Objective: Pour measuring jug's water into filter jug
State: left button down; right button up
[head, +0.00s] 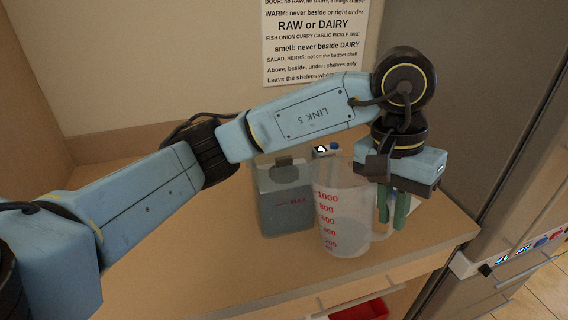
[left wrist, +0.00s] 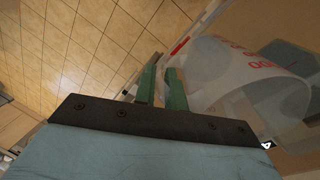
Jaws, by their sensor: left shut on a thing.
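The clear measuring jug (head: 332,222) with red numbers stands upright near the front of the wooden counter; it also shows in the left wrist view (left wrist: 222,72). My left gripper (head: 392,212) points down at its right side, with green fingers shut on its handle. The fingers show in the left wrist view (left wrist: 160,84), where the grip itself is partly hidden. The filter jug (head: 284,205), grey and see-through with a red MAX mark, stands just left of and behind the measuring jug. I cannot make out the water level. My right gripper is out of view.
A small dark container with a blue cap (head: 334,147) stands behind the jugs. A printed notice (head: 315,45) hangs on the wall. A grey fridge-like panel (head: 455,100) rises close on the right. Bare counter (head: 215,240) lies to the left.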

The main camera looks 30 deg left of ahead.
pick_arm(q)
jog(key=d+r+y, duration=0.1)
jog(key=r+y, duration=0.1)
jog(key=shift+s+d+r+t+y, duration=0.2)
jog(key=shift+d+r+t+y, duration=0.1)
jog(key=shift+d+t, duration=0.1)
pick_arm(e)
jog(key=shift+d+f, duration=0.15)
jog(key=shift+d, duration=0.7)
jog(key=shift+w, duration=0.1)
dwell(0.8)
